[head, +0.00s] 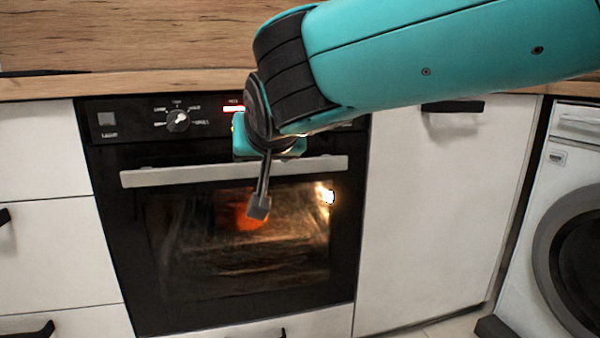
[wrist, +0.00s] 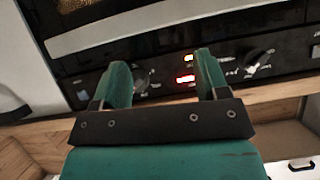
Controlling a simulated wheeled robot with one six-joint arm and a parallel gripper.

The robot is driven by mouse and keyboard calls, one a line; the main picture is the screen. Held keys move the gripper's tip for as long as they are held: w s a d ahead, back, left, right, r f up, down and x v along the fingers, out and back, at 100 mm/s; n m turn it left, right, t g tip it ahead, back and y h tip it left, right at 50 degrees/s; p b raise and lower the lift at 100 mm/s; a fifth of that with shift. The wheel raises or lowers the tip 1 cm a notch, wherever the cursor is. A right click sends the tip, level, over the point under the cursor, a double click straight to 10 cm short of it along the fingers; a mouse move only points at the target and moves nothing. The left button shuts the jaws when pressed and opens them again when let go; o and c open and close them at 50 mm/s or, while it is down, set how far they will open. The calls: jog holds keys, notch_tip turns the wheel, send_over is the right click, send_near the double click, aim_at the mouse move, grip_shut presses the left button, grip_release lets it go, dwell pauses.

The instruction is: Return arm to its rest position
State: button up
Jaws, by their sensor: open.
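My gripper (head: 259,207) is at the end of my teal arm, in front of the black oven (head: 110,190). In the wrist view my gripper (wrist: 163,85) shows two teal fingers set apart with nothing between them. The oven door is shut, with its silver handle (head: 150,177) across the top. An orange-red item (head: 232,212) shows behind the lit oven glass, partly hidden by my gripper. The oven's control panel has a knob (head: 178,121) and a lit red display (head: 233,108); my arm hides its right part. The display also shows in the wrist view (wrist: 186,79).
A wooden worktop (head: 150,84) runs above the oven. White drawers (head: 50,240) with dark handles stand on the left. A white cabinet (head: 430,220) stands right of the oven, then a washing machine (head: 560,220). The floor is barely in view.

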jog(key=s+d+f+n+g+p, duration=0.3)
jog(key=s+d+g, duration=0.4)
jog(key=s+d, duration=0.7)
jog(key=s+d+n+g+p, duration=0.2)
jog(key=s+d+g+p, duration=0.5)
jog(key=s, duration=0.7)
notch_tip(320, 180, up, 36)
jog(key=t+p, duration=0.2)
jog(key=p, duration=3.3)
jog(key=shift+w+d+m+y, duration=0.2)
jog(key=shift+w+m+y, duration=0.05)
jog(key=shift+m+y, duration=0.05)
jog(key=shift+f, duration=0.1)
